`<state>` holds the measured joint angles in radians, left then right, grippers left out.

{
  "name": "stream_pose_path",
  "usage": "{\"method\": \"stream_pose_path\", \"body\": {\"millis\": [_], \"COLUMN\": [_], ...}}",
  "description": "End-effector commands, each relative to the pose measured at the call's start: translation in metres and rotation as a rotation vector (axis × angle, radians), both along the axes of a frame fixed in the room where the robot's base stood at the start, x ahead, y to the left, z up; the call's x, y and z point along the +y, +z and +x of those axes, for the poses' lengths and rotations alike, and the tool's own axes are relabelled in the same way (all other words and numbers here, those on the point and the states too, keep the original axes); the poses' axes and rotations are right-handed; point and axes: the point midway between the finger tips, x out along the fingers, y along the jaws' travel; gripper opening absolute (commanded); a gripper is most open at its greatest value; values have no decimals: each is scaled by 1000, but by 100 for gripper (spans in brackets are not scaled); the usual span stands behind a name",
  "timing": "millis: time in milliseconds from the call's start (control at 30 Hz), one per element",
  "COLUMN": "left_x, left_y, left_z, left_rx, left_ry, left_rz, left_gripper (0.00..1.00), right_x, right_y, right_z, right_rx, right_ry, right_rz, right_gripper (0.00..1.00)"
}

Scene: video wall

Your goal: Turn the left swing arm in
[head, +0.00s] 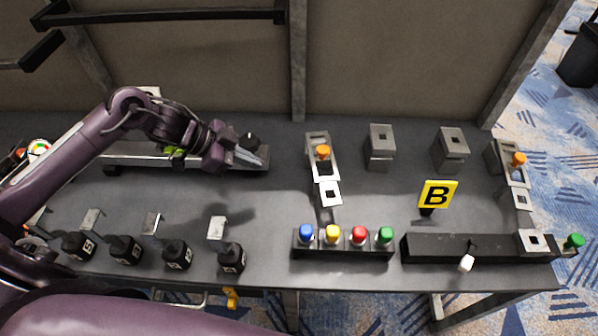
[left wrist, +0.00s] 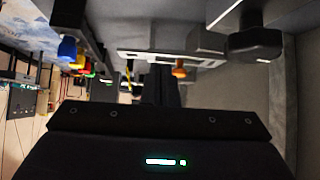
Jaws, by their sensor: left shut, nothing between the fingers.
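A long grey bar (head: 135,160) lies along the back left of the table, partly hidden by my left arm. A black knob (head: 250,139) stands near its right end. No part is marked as the left swing arm, so I cannot tell for sure if this bar is it. My left gripper (head: 260,160) is shut and empty, its fingers over the bar's right end, just in front of the knob. I cannot tell if they touch. A dark knob (left wrist: 255,45) also shows in the left wrist view, right of the fingers (left wrist: 160,84). My right gripper is out of view.
Right of the gripper is a plate with an orange knob (head: 323,152). Grey blocks (head: 381,147) stand behind. Black bars (head: 170,17) cross the wall.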

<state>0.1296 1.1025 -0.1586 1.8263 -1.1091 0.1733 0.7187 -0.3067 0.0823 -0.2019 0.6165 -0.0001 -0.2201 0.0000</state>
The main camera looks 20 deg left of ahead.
Motion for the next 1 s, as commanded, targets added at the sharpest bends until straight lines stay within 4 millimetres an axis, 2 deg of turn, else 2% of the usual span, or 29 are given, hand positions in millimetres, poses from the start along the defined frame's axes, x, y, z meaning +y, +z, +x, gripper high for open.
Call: {"method": "stream_pose_path", "body": {"millis": [33,367,533,667,1000], "left_x": [0,0,-8,-23,-71], "left_y": [-5,-3,-10,-23,-71], "left_z": [0,0,4,10,34], "left_rx": [0,0,1,0,1], "left_ry": [0,0,1,-2,-1], "left_rz": [0,0,-4,-6,-4], "left_gripper": [0,0,0,0,0], "right_x": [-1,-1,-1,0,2], "right_y": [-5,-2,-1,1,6], "right_z": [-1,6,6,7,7], "right_rx": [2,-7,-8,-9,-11], "right_ry": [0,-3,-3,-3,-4], "right_rz": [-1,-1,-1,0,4], "right_gripper": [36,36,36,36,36]}}
